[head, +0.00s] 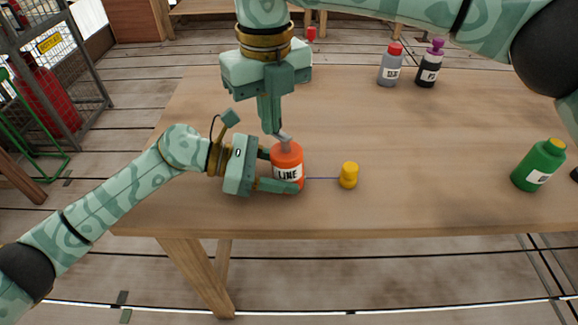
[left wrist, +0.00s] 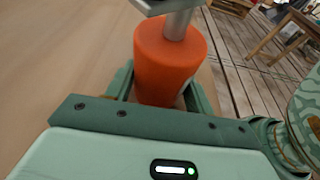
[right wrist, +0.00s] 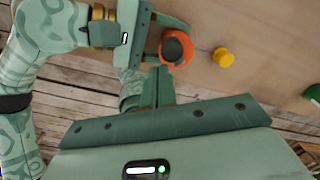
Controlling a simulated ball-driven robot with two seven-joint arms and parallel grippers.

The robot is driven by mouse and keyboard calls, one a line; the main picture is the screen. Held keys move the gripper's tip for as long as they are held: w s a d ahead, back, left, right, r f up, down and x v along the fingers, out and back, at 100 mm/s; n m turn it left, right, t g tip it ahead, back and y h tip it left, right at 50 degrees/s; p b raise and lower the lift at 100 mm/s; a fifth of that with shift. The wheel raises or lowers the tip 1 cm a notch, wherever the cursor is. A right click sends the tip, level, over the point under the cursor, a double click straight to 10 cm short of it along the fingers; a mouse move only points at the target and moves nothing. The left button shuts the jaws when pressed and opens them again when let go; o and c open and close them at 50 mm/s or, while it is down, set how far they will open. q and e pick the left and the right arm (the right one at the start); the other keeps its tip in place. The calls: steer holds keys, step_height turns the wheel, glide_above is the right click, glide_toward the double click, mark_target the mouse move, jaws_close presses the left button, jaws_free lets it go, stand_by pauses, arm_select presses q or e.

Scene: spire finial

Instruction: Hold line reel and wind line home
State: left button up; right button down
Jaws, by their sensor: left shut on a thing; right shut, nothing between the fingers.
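The orange line reel (head: 287,164), labelled LINE, stands upright on the table with a grey knob or crank (head: 285,143) on top. My left gripper (head: 281,171) is shut around the reel's body; the reel fills its jaws in the left wrist view (left wrist: 170,62). My right gripper (head: 275,131) points down with its fingers closed, right at the grey top part; whether they touch is unclear. In the right wrist view the fingers (right wrist: 164,72) show beside the reel (right wrist: 176,48). A thin line runs from the reel to a small yellow piece (head: 348,175) on its right.
A green bottle (head: 538,166) stands at the table's right. A grey bottle with red cap (head: 390,66) and a dark bottle with purple cap (head: 430,66) stand at the back. The wooden table (head: 420,190) is clear between them and the yellow piece.

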steer(key=shift+r, duration=2.4)
steer(key=shift+f, duration=0.1)
steer(key=shift+s+f+m+y, duration=0.2)
steer(key=shift+f+m+y, duration=0.3)
steer(key=shift+m, duration=3.5)
steer(key=shift+s+f+m+y, duration=0.25)
steer(key=shift+f+m, duration=0.4)
steer(key=shift+m, duration=3.35)
steer(key=shift+s+f+m+y, duration=0.15)
steer(key=shift+f+m+y, duration=0.35)
steer(key=shift+m, duration=3.5)
steer(key=shift+f, duration=0.15)
